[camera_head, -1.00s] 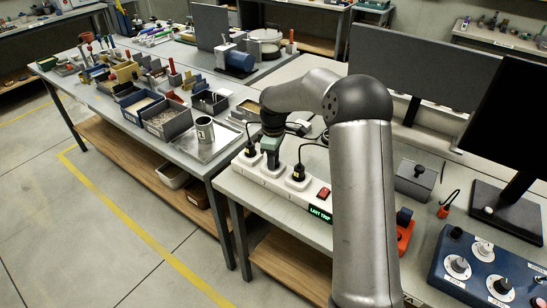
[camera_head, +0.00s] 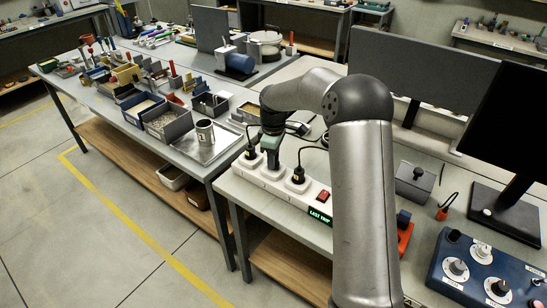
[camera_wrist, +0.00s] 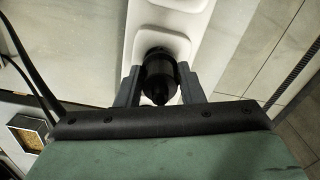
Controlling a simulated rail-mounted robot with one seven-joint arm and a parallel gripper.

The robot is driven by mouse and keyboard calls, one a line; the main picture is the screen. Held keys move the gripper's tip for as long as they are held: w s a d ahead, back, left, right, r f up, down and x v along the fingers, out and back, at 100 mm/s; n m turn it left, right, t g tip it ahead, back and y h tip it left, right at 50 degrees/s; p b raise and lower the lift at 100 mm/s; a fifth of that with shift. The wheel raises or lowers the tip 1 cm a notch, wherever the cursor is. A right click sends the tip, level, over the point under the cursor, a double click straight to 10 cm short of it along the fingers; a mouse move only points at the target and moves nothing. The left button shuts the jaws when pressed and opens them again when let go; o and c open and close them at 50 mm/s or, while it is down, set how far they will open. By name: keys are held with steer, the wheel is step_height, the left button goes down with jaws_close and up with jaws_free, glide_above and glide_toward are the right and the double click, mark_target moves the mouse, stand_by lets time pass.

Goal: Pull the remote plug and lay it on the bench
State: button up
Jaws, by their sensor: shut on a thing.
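A white power strip (camera_head: 271,189) lies along the front edge of the bench (camera_head: 234,187), with a red switch and a green-lit display reading "LAST TRIP" at its right end. My gripper (camera_head: 270,160) points down at the strip's middle socket. In the wrist view its two fingers (camera_wrist: 160,88) are closed on either side of a black plug (camera_wrist: 158,76). The plug is at the socket; I cannot tell whether it is fully seated. Two other black plugs stand in the strip, one to the left (camera_head: 251,151) and one to the right (camera_head: 298,174). No plug's label is readable.
A metal tray with a labelled can (camera_head: 205,132) stands left of the strip. A grey box (camera_head: 415,180), an orange item (camera_head: 404,236), a blue knob panel (camera_head: 490,268) and a monitor (camera_head: 515,130) are to the right. Black cords run behind the strip.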

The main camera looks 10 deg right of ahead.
steer(key=shift+r+p, duration=1.3)
steer(key=shift+r, duration=0.95)
